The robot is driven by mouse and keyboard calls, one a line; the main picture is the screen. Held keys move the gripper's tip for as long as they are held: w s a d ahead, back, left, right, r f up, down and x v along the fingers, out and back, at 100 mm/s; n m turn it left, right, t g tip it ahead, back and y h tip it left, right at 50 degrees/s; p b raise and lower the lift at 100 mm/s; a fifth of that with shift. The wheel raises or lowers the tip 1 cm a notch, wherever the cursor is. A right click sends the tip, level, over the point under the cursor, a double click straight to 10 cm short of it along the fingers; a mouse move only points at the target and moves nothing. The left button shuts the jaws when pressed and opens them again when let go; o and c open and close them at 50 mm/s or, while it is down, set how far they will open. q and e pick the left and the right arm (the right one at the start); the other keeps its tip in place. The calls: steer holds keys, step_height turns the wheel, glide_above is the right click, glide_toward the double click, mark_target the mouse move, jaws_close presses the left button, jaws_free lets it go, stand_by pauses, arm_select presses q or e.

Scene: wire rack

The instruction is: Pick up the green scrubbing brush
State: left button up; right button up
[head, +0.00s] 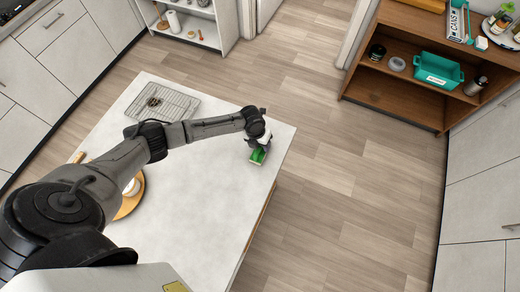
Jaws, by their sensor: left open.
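The green scrubbing brush (258,156) lies on the pale tabletop near its right edge; its top shows green with a lighter rim. My left gripper (260,141) is directly at the brush, pointing down over its upper end, and hides part of it. The jaws are open; they are too small in the picture to tell whether they touch the brush. My right gripper is not in view.
On the pale table (205,228) stand a wire rack (180,105) with a small dark item and, partly behind my arm, a round wooden tray (130,206). A brown shelf (400,95) holds a teal bin (438,70). The table's front middle is clear.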

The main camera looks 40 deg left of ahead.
arm_select(q)
steer(key=shift+f, duration=0.15)
steer(key=shift+c, duration=0.5)
jaws_close()
